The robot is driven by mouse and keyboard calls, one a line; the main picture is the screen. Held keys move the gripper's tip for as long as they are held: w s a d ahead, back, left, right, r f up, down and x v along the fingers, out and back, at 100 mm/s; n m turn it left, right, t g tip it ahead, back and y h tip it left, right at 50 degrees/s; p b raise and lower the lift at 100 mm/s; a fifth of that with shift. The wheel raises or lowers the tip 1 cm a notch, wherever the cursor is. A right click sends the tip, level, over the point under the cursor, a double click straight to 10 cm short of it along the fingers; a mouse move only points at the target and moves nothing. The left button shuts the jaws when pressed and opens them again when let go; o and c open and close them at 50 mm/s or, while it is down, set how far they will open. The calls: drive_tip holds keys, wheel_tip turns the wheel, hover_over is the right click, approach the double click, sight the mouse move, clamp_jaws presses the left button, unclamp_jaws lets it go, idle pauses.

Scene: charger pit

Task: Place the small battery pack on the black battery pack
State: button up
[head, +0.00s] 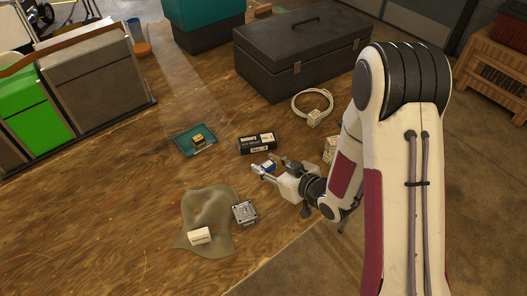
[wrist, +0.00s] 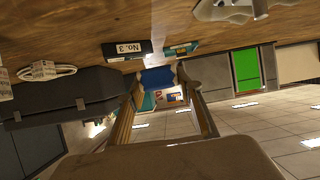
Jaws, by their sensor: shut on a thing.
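My gripper (head: 263,170) is shut on a small blue pack (wrist: 158,77), which sits between the two fingertips (wrist: 160,74) in the wrist view. In the head view the blue pack (head: 268,165) shows a little yellow. The black battery pack (head: 257,143) lies on the wooden table just beyond my gripper, with white labels on it. In the wrist view, which is upside down, the black pack (wrist: 126,50) shows a "No. 3" label. The blue pack appears apart from it; the exact height is hard to tell.
A teal tray (head: 181,146) with a small yellow-and-black block (head: 199,140) lies left of the black pack. A grey metal box (head: 244,212) and a cloth (head: 206,207) with a white box (head: 200,235) are nearer. A coiled white cable (head: 295,104) and black toolbox (head: 300,50) stand behind.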

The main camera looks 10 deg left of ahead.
drive_tip(key=w+a+r, duration=0.3)
drive_tip(key=w+a, duration=0.1)
drive_tip(key=w, duration=0.5)
drive_tip(key=r, duration=0.1)
hover_over(257, 140)
drive_tip(key=shift+r, duration=0.15)
idle(0.3)
drive_tip(key=shift+f, duration=3.15)
drive_tip(key=shift+f, duration=1.85)
drive_tip(key=shift+f, duration=0.15)
